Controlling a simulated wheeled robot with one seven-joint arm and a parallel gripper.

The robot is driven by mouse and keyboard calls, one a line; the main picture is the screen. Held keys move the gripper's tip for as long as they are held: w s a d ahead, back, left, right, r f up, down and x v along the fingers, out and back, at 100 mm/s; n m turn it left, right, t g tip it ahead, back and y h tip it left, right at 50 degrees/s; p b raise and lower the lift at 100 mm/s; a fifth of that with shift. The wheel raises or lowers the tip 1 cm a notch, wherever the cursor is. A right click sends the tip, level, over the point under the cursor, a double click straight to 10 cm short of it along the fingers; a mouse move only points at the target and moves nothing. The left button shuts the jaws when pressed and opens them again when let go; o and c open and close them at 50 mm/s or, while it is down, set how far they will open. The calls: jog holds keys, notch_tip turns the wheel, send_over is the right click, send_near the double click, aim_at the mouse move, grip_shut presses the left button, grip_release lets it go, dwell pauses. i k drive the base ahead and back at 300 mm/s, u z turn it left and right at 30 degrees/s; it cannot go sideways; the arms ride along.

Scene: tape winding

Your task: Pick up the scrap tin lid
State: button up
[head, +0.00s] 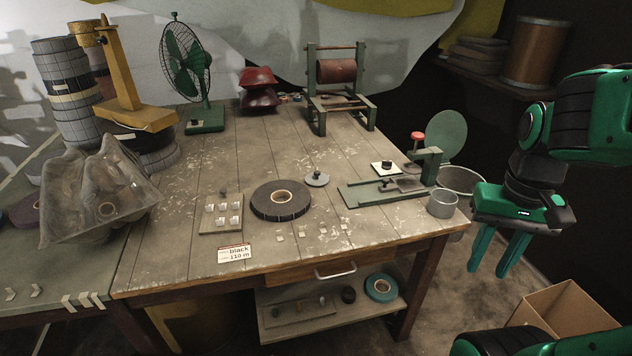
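A small round grey lid with a dark knob on top (317,179), which looks like the scrap tin lid, lies flat on the wooden table, right of the black tape roll (266,203). An open grey tin (442,207) stands at the table's right front corner, apart from the lid. My gripper (488,272) hangs in the air beyond the table's right edge, well to the right of the lid. Its two green fingers point down and are apart, with nothing seen between them.
A green lever press (362,195) stands between lid and tin. A bin with a raised green lid (446,137) is behind the table's right edge. A winding frame (341,75) and a green fan (187,62) stand at the back. A cardboard box (565,309) is at lower right.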

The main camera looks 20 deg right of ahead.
aim_at(316, 179)
jog(key=z, duration=0.05)
jog(key=i, duration=1)
jog(key=u, duration=0.05)
